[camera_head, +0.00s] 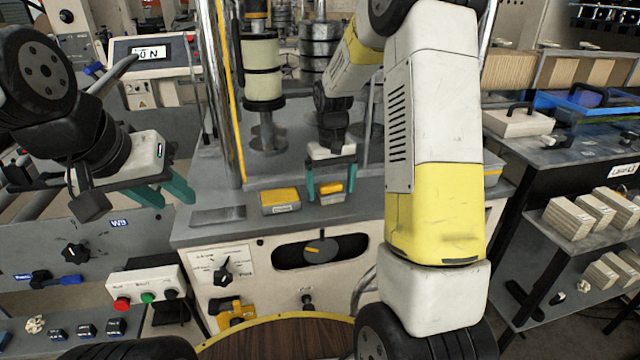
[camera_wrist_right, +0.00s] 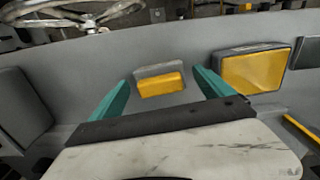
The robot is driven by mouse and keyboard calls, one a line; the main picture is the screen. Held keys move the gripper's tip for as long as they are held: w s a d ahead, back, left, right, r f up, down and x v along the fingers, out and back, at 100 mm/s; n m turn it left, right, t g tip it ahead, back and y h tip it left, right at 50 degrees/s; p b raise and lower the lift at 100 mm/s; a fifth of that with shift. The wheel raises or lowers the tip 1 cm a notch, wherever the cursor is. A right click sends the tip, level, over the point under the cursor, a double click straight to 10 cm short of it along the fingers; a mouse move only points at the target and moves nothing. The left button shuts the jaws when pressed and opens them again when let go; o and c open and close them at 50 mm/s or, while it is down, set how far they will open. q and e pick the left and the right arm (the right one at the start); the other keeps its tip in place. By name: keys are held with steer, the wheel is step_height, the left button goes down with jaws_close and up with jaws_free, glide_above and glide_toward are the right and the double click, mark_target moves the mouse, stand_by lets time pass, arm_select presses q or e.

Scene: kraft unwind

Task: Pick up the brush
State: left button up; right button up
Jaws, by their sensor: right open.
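A small block with a yellow top and grey base, which looks like the brush (camera_head: 331,187), sits on the grey machine deck. In the right wrist view the brush (camera_wrist_right: 160,84) lies between and beyond the teal fingertips. My right gripper (camera_head: 331,196) is open above it, with one finger on each side. I cannot tell how far the fingers reach down beside it. My left gripper (camera_head: 179,203) hangs at the left with its teal fingers apart and empty, away from the brush.
A larger yellow-and-grey block (camera_head: 281,201) lies left of the brush; it also shows in the right wrist view (camera_wrist_right: 255,69). A flat dark plate (camera_head: 218,215) lies farther left. A spool column (camera_head: 264,70) and posts stand behind. The deck's front edge is close.

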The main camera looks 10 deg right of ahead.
mark_target(331, 184)
steer(key=c, duration=1.5)
steer(key=shift+r, duration=0.1)
steer(key=shift+r, duration=0.6)
step_height(331, 184, up, 2)
steer(key=shift+w+r, duration=0.1)
steer(key=s+a+r, duration=0.1)
steer(key=s+a, duration=0.9)
steer(key=s, duration=0.2)
steer(key=shift+s+r, duration=0.25)
steer(key=shift+s, duration=0.05)
steer(key=o, duration=0.8)
steer(key=c, duration=0.6)
